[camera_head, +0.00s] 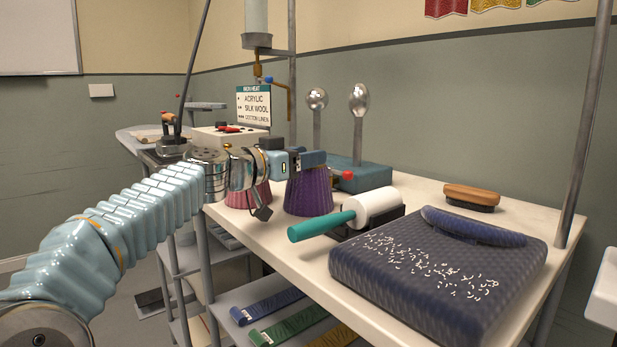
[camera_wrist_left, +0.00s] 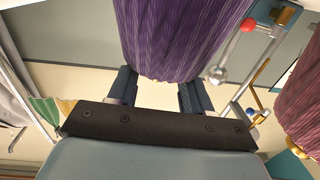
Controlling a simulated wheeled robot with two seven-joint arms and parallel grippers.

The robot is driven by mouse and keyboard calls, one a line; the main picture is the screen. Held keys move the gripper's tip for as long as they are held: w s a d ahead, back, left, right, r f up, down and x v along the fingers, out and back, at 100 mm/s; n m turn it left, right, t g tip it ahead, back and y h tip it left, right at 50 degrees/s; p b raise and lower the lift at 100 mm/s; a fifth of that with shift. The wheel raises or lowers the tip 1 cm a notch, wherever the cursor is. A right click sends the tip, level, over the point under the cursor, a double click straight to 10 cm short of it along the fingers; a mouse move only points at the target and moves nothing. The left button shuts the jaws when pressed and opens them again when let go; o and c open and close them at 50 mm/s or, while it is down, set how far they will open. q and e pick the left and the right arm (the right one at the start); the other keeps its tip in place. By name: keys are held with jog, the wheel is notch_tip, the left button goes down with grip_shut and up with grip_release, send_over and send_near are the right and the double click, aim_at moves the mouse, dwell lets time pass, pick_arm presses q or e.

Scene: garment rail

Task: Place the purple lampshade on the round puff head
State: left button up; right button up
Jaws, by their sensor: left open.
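The purple lampshade (camera_head: 308,194) stands on the white table, wide end down. It also shows large in the left wrist view (camera_wrist_left: 180,35). My left gripper (camera_head: 308,161) is at its narrow top. In the wrist view its open fingers (camera_wrist_left: 158,92) are on either side of the shade's top end; I cannot tell whether they touch it. Behind, the round puff head (camera_head: 317,98) is a bare silver ball on a post. A more egg-shaped silver head (camera_head: 359,99) stands on a second post to its right. Both rise from a teal base (camera_head: 362,176). My right gripper is not in view.
A pink lampshade (camera_head: 248,194) stands left of the purple one. A white roller with a teal handle (camera_head: 322,225), a dark padded cushion with white specks (camera_head: 420,268) and a wooden brush (camera_head: 472,196) lie to the right. A red knob (camera_head: 348,175) sits on the base. Metal poles rise behind the table.

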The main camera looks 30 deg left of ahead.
pick_arm(q)
jog(key=shift+w+d, duration=0.15)
jog(key=shift+w, duration=0.35)
grip_shut()
